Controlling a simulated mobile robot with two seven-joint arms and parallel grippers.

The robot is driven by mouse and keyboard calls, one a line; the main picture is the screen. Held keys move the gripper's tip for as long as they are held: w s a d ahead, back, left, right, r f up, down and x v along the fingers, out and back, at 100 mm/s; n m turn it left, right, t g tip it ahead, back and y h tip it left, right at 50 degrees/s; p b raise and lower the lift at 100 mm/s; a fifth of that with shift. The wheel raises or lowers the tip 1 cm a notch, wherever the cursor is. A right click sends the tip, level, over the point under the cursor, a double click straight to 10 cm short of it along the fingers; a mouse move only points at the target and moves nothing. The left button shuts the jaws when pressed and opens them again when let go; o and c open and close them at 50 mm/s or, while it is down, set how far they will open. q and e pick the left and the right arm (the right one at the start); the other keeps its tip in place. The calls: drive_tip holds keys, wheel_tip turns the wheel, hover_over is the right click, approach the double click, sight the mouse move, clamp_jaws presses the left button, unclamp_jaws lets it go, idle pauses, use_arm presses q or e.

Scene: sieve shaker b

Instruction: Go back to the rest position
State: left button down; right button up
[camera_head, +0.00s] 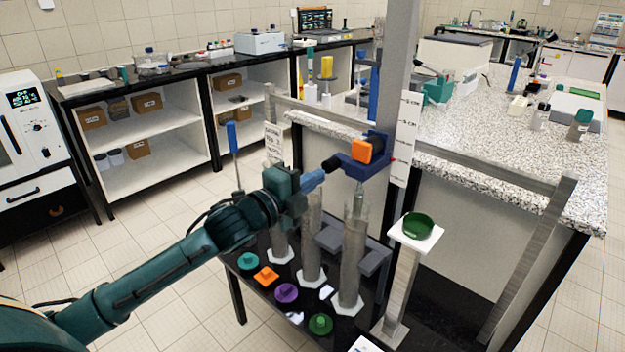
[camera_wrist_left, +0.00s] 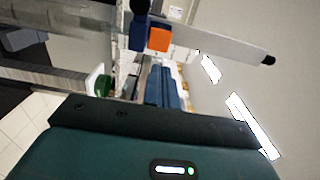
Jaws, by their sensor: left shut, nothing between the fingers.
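My left gripper (camera_head: 318,174) is at the end of the dark green arm that comes in from the left. Its blue fingers are together with nothing between them; they also show in the left wrist view (camera_wrist_left: 163,86). In the head view the fingertips are close to the black knob (camera_head: 332,163) of a blue bracket (camera_head: 362,168) with an orange block (camera_head: 361,151) on the metal post. In the left wrist view the fingers point towards the bracket (camera_wrist_left: 138,36) and look apart from it. My right gripper is not in view.
Below the gripper, a black table (camera_head: 250,284) carries several clear cylinders (camera_head: 353,255) and coloured stoppers. A green dish (camera_head: 418,226) sits on a white-topped stand to the right. A speckled counter (camera_head: 480,125) lies behind the metal frame. Open tiled floor is at the left.

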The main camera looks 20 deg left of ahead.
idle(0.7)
use_arm(q)
drive_tip(key=s+d+f+n+g+p, duration=0.1)
drive_tip(key=s+d+f+n+g, duration=0.15)
drive_tip(key=s+f+n, duration=0.5)
drive_tip(key=s+d+f+n+g, duration=0.1)
drive_tip(key=s+d+f+n, duration=0.2)
drive_tip(key=f, duration=0.7)
drive_tip(key=s+d+f+n+g+y, duration=0.1)
drive_tip(key=s+f+n, duration=0.3)
drive_tip(key=s, duration=0.4)
drive_tip(key=s+d+f+n+g+y, duration=0.1)
drive_tip(key=s+f+n+g, duration=0.1)
drive_tip(key=s+f+n, duration=0.2)
drive_tip(key=s+f, duration=0.2)
drive_tip(key=s, duration=0.2)
drive_tip(key=shift+d+f+y+p, duration=0.25)
drive_tip(key=shift+f+y+p, duration=0.1)
drive_tip(key=shift+f+y, duration=0.05)
